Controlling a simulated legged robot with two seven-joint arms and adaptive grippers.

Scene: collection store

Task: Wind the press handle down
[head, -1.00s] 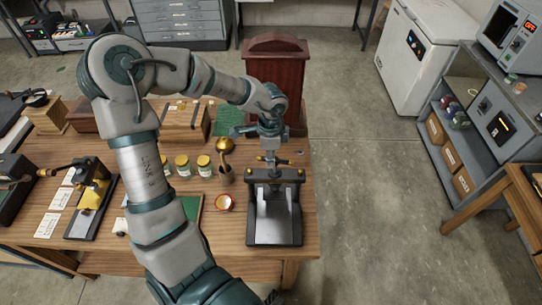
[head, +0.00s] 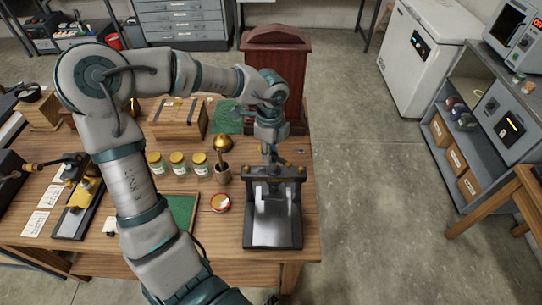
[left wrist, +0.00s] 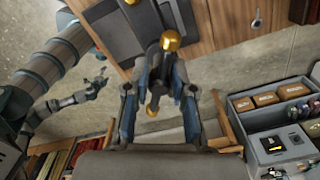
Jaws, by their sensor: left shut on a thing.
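The black press (head: 273,238) stands at the front right of the wooden table, with a pale plate in its frame and brass knobs on its crossbar. My left gripper (head: 270,155) is above it, shut on the press handle at the top of the screw. In the left wrist view the handle (left wrist: 155,92) is a dark bar with brass ends, lying between the two fingers of my left gripper (left wrist: 160,85). In the head view the gripper hides most of the handle. My right gripper (left wrist: 98,82) shows small at the left of the wrist view, away from the press; its jaws are unclear.
Several jars (head: 178,164), a cup with a brass-headed tool (head: 222,172) and a small round dish (head: 220,203) stand left of the press. A wooden box (head: 178,119) and a red-brown cabinet (head: 275,65) stand behind. Open floor lies to the right.

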